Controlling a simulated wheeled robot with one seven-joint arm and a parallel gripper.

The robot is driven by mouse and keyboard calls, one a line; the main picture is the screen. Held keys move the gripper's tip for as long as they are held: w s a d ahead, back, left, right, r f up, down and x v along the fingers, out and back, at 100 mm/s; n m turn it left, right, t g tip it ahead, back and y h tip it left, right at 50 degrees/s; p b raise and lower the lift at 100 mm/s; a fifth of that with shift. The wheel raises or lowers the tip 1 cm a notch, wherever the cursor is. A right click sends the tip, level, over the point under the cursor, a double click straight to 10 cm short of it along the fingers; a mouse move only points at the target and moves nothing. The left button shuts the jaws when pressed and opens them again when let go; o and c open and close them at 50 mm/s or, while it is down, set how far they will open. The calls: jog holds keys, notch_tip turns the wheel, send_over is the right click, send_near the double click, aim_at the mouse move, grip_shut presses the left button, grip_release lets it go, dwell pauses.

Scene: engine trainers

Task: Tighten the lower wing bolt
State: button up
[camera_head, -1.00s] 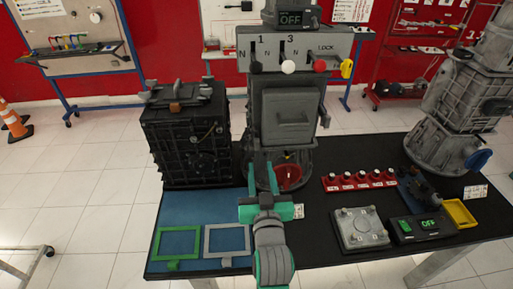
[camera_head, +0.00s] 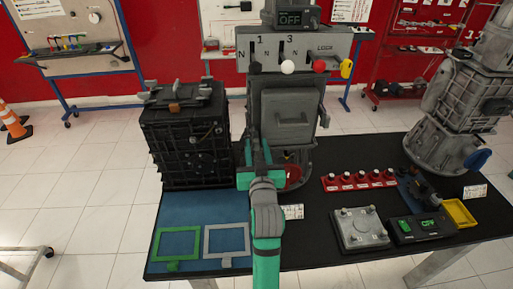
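The grey engine trainer (camera_head: 289,108) stands at the back middle of the black table, with a square cover on its front. I cannot clearly make out the lower wing bolt; a small yellowish part (camera_head: 287,155) shows low on the trainer, but I cannot tell whether it is the bolt. My gripper (camera_head: 257,143) is in front of the trainer's lower left side, fingers pointing away from me and apart, with nothing visible between them. Whether it touches the trainer is unclear. My arm and gripper hide part of the trainer's lower left and of the red round part (camera_head: 294,176) at its base.
A black ribbed case (camera_head: 186,135) stands close left of my gripper. Right are a row of red switches (camera_head: 359,182), a grey box (camera_head: 361,228), a yellow tray (camera_head: 459,213) and another grey housing (camera_head: 446,120). Green (camera_head: 178,243) and grey (camera_head: 227,240) frames lie front left.

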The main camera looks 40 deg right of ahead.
grip_shut()
jog(key=shift+m, duration=0.4)
jog(key=m, duration=0.8)
jog(key=shift+s+d+f+m, duration=0.1)
jog(key=shift+d+m, duration=0.05)
jog(key=shift+m, duration=0.15)
jog(key=m, duration=0.4)
jog(key=shift+f, duration=0.1)
jog(key=shift+f+m, duration=0.1)
jog(key=shift+m, duration=2.3)
grip_release()
